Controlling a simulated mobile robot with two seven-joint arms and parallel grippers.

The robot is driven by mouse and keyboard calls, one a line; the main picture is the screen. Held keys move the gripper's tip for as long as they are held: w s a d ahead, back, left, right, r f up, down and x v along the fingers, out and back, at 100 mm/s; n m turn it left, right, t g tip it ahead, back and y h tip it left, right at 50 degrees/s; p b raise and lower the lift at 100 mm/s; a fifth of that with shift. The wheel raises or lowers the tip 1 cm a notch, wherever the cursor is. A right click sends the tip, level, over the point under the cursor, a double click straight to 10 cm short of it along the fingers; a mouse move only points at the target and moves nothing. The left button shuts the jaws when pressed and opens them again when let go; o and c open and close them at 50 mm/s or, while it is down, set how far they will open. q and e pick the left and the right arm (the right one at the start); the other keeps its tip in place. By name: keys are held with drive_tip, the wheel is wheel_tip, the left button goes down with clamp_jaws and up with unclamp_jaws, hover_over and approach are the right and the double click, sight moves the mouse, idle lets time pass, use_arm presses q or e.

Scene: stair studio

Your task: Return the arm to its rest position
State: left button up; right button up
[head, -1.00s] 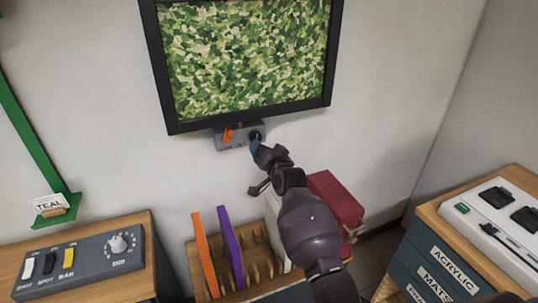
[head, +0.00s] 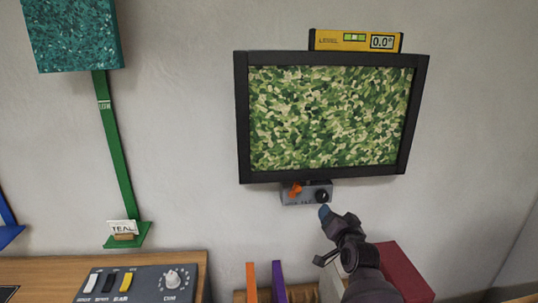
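My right gripper (head: 325,212) is raised in front of the wall, with its bluish tip just below the dark knob (head: 321,196) of a small grey control box (head: 303,200). A small gap shows between tip and knob in the picture. The fingers are small and seen from behind, so I cannot tell whether they are open or shut; nothing shows held. My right forearm comes up from the bottom edge. My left gripper is not in view.
The box sits under a black-framed green picture (head: 243,120); a yellow level (head: 358,40) on top reads 0.0°. A panel with switches (head: 140,284) stands lower left. An orange board (head: 251,283), a purple board (head: 278,281) and a red case (head: 405,272) are near my arm.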

drive_tip(key=s+d+f+n+g, duration=0.1)
drive_tip(key=s+f+n, duration=0.1)
drive_tip(key=s+f, duration=0.5)
drive_tip(key=s+d+f+n+g, duration=0.1)
drive_tip(key=s+f, duration=0.6)
drive_tip(key=s, duration=1.1)
drive_tip(key=s+d+f+n+g, duration=0.2)
drive_tip(key=s+f, duration=0.6)
drive_tip(key=s, duration=0.4)
drive_tip(key=shift+s+n+g+h, duration=0.3)
drive_tip(key=shift+n+g+h, duration=0.1)
drive_tip(key=shift+n+g, duration=0.4)
